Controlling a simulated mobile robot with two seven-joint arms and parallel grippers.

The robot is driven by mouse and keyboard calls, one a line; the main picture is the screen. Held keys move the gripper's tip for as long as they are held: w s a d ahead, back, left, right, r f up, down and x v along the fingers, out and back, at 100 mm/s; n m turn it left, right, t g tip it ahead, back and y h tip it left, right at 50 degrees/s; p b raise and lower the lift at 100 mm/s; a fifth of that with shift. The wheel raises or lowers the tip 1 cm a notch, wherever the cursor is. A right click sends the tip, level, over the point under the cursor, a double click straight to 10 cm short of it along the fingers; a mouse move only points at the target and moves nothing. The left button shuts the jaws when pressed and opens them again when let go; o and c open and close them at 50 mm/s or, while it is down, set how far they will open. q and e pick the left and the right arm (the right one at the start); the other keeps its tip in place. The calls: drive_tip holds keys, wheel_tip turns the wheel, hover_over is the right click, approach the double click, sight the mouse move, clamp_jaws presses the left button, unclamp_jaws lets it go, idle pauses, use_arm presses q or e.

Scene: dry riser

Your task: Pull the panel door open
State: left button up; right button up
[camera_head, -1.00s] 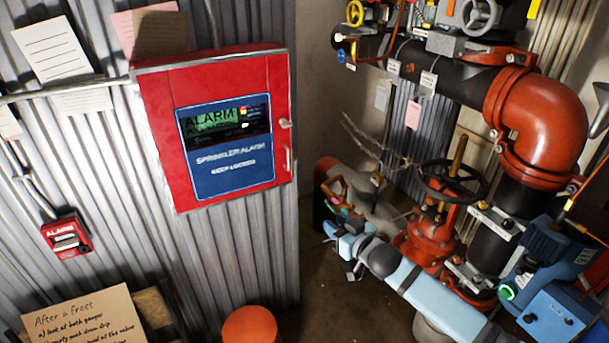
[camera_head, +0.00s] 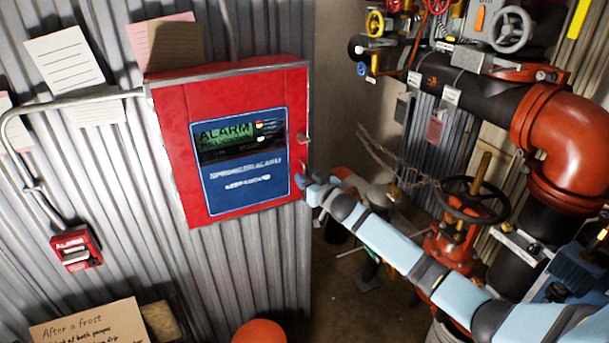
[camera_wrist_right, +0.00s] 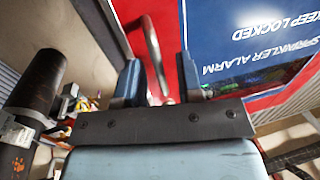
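The red alarm panel (camera_head: 165,130) hangs on the corrugated wall in the head view, its door closed flat. The door has a blue "SPRINKLER ALARM KEEP LOCKED" sign (camera_head: 240,185); the sign also shows upside down in the right wrist view (camera_wrist_right: 245,45). The metal door handle (camera_wrist_right: 155,55) stands between the two fingers of my right gripper (camera_wrist_right: 158,70) in the right wrist view. The fingers are apart, with gaps beside the handle. My left gripper is not in view.
A small latch knob (camera_head: 303,139) sits above the handle. A black valve wheel (camera_head: 471,200) and red pipe elbow (camera_head: 562,140) stand to the right, close to my right arm. A red alarm call point (camera_head: 76,248) and orange round object (camera_head: 259,332) are lower down.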

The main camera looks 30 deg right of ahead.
drive_tip(key=shift+w, duration=0.6)
clamp_jaws()
drive_tip(key=shift+a, duration=0.15)
